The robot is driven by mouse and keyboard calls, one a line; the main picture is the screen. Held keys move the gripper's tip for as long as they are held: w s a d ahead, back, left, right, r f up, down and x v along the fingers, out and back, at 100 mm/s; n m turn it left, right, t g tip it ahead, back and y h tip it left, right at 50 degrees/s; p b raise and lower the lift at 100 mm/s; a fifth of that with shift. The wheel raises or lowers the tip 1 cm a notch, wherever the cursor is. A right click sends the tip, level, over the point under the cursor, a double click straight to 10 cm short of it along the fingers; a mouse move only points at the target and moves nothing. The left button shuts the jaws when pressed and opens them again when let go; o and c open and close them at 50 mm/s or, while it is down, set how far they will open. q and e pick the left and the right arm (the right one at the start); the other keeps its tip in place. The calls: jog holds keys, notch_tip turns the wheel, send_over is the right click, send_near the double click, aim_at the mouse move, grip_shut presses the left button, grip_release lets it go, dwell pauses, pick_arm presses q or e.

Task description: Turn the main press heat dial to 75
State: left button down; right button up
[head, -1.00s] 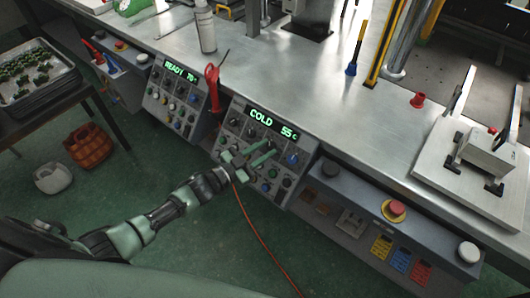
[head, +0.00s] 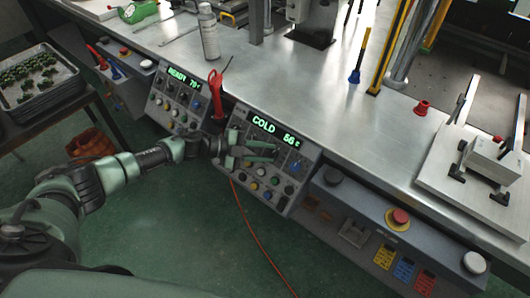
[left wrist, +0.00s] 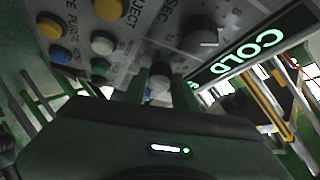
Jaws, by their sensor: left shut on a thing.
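The control panel (head: 232,178) with the lit green display (head: 276,132) reading COLD 56 C is on the bench front in the head view. My left gripper (head: 274,152) is at this panel's dials, just below the display. In the left wrist view its fingers (left wrist: 160,92) stand on either side of a grey knob (left wrist: 158,80), and it is shut on that. The knob's pointer and scale are hidden, so I cannot read its setting. My right gripper is not in view.
A second panel (head: 155,108) with a READY display stands to the left, with red-handled pliers (head: 215,95) between. A red stop button (head: 400,217) is at right. Other buttons (left wrist: 103,42) and a dark knob (left wrist: 200,35) crowd the grip. A red cable (head: 245,225) hangs below.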

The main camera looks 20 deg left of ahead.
pick_arm(q)
jog(key=m+g, duration=0.1)
jog(key=m+g+y+p, duration=0.1)
jog(key=m, duration=0.1)
jog(key=m+g, duration=0.1)
jog(key=shift+w+d+r+m+p, duration=0.1)
jog(key=shift+w+r+m+p, duration=0.2)
jog(key=shift+r+p, duration=0.1)
jog(key=shift+d+m+g+y+p, duration=0.1)
jog(key=shift+m+g+y+p, duration=0.7)
jog(key=shift+m+y, duration=0.6)
jog(key=shift+m, duration=0.3)
jog(key=c, duration=1.1)
grip_release()
jog(key=v, duration=0.7)
jog(key=shift+s+a+r+b, duration=0.1)
jog(key=shift+a+r+b, duration=0.1)
jog(key=shift+a+b, duration=0.1)
